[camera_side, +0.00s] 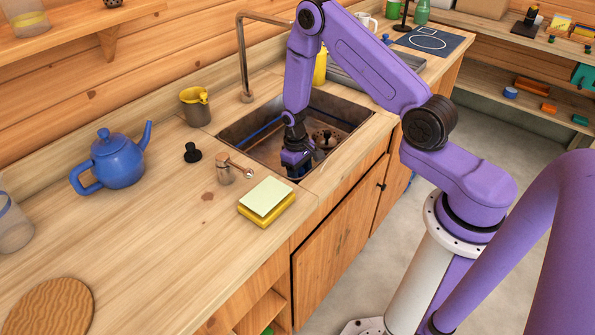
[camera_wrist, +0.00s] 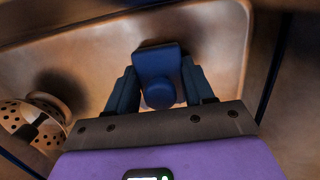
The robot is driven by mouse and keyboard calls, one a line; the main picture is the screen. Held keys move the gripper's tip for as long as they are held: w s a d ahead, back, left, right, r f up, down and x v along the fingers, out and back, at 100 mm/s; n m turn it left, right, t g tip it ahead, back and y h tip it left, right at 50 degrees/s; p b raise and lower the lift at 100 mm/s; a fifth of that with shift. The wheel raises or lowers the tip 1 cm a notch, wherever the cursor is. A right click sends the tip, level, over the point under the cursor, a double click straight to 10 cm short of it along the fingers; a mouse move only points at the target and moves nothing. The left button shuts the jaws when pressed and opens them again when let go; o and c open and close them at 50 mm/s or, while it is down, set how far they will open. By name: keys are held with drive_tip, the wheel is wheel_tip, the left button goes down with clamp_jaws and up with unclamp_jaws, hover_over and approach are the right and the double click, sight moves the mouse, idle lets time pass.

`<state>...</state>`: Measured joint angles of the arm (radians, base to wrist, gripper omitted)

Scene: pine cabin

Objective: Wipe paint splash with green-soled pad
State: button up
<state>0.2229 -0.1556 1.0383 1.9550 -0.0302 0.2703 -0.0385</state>
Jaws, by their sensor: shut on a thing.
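My gripper (camera_side: 297,163) is down inside the copper-coloured sink (camera_side: 237,133), near its front right part. It also shows in the wrist view (camera_wrist: 163,92), with its two dark fingers shut on a dark blue pad (camera_wrist: 158,62) with a round knob on it. The pad is over or on the sink floor; I cannot tell whether it touches. Its sole is hidden, so its colour does not show. I can make out no paint splash in either view; the gripper and pad cover part of the sink floor.
A round strainer with holes (camera_side: 325,138) lies in the sink beside my gripper, also in the wrist view (camera_wrist: 40,118). A tap (camera_side: 243,60) stands behind the sink. A yellow block with a pale green top (camera_side: 267,199), a black knobbed piece (camera_side: 192,153) and a blue teapot (camera_side: 118,160) stand left.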

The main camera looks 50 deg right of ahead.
drive_tip(key=shift+a, duration=0.55)
drive_tip(key=shift+w+a, duration=0.15)
drive_tip(key=shift+w, duration=3.5)
drive_tip(key=shift+w+r, duration=0.1)
drive_tip(key=shift+r, duration=0.1)
wheel_tip(320, 180, up, 8)
drive_tip(key=shift+f, duration=0.15)
